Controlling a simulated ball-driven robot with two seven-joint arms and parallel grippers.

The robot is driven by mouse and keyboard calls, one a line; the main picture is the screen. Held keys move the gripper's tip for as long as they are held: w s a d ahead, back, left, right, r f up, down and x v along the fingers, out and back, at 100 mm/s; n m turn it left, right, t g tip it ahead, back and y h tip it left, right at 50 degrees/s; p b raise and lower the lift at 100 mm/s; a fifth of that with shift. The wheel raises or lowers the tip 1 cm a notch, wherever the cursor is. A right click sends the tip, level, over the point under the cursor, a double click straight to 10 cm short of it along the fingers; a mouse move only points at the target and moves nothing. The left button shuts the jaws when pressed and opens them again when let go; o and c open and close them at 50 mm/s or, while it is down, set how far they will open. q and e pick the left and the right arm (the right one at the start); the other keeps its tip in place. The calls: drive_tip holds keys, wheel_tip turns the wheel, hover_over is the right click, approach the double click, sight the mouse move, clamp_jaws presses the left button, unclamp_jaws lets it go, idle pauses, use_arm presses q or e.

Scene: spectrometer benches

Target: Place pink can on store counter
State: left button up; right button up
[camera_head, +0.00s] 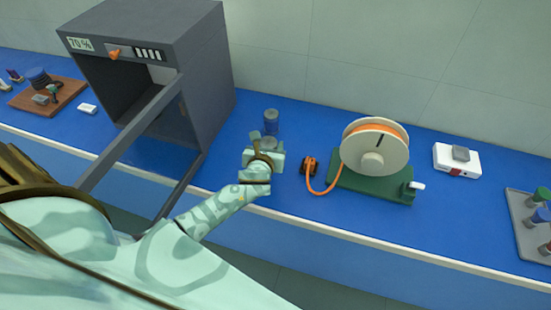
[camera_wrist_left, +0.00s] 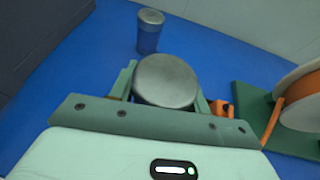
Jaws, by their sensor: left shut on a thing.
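My left gripper (camera_head: 264,158) is shut on a can with a round grey top (camera_wrist_left: 166,80). The can sits between the two fingers, and its side is hidden, so I cannot tell its colour. In the head view its grey top (camera_head: 268,143) shows just beyond the gripper, over the blue counter (camera_head: 237,150). I cannot tell whether its base touches the surface. A blue can (camera_head: 271,122) with a grey top stands upright on the counter behind it; it also shows in the left wrist view (camera_wrist_left: 149,32). No pink surface shows. My right gripper is out of view.
A large grey machine (camera_head: 150,60) with an open door frame stands left of the gripper. A cable reel (camera_head: 374,150) on a green base, with an orange cable and plug (camera_head: 309,165), is to the right. Farther right are a white box (camera_head: 457,160) and a grey tray (camera_head: 521,236).

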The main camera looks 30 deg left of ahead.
use_arm(q)
drive_tip(key=shift+w+d+f, duration=0.15)
drive_tip(key=shift+w+f, duration=0.3)
drive_tip(key=shift+f, duration=0.35)
drive_tip(key=f+b, duration=0.2)
drive_tip(key=f, duration=0.1)
drive_tip(key=shift+w+d+f+b, duration=0.25)
drive_tip(key=shift+w+f+b, duration=0.05)
drive_tip(key=shift+f+b, duration=0.1)
drive_tip(key=shift+r, duration=0.1)
drive_tip(key=o, duration=1.1)
drive_tip(key=shift+c, duration=0.2)
